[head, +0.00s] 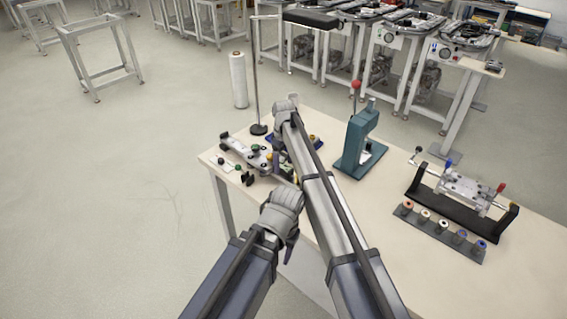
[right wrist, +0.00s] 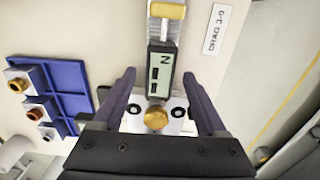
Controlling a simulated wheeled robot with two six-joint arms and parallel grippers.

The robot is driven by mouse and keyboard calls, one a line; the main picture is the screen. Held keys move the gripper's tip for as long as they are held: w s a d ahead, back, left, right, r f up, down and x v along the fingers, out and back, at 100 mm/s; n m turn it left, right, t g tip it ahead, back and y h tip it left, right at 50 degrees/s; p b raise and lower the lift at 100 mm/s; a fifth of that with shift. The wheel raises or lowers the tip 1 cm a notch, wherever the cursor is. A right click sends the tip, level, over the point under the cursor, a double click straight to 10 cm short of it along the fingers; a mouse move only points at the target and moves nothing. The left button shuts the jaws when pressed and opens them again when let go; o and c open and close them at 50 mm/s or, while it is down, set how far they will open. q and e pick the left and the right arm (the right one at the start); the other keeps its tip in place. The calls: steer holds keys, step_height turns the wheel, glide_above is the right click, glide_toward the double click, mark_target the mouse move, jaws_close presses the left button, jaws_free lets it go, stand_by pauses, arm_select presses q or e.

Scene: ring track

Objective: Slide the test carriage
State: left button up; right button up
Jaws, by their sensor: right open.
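A small white block with a brass knob (right wrist: 156,118) on it, apparently the test carriage, sits between the fingers of my right gripper (right wrist: 159,76) in the right wrist view. A digital gauge (right wrist: 159,73) with an "N" display adjoins the knob. The right gripper is open, one finger on each side of the block; I cannot tell whether they touch it. In the head view the right arm reaches to the table's left part, and its wrist hides most of this spot.
A blue tray with brass-topped parts (right wrist: 60,92) lies left of the fingers. On the table (head: 330,122) stand a silver fixture (head: 245,153), a lamp (head: 258,128), a green press (head: 357,140) and a black-based rig (head: 450,198) with a row of spools (head: 440,228).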

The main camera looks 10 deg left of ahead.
step_height(320, 180, up, 7)
steer(key=p, duration=0.6)
steer(key=shift+r+p, duration=0.15)
steer(key=shift+p, duration=0.25)
steer(key=s+d+m, duration=0.5)
steer(key=s+d, duration=0.8)
steer(key=s, duration=0.3)
steer(key=s+d+m, duration=0.6)
steer(key=s+d, duration=0.6)
steer(key=s, duration=0.4)
steer(key=s+a+n+h, duration=0.1)
steer(key=s+a+n, duration=0.3)
steer(key=a, duration=0.7)
steer(key=shift+s, duration=0.55)
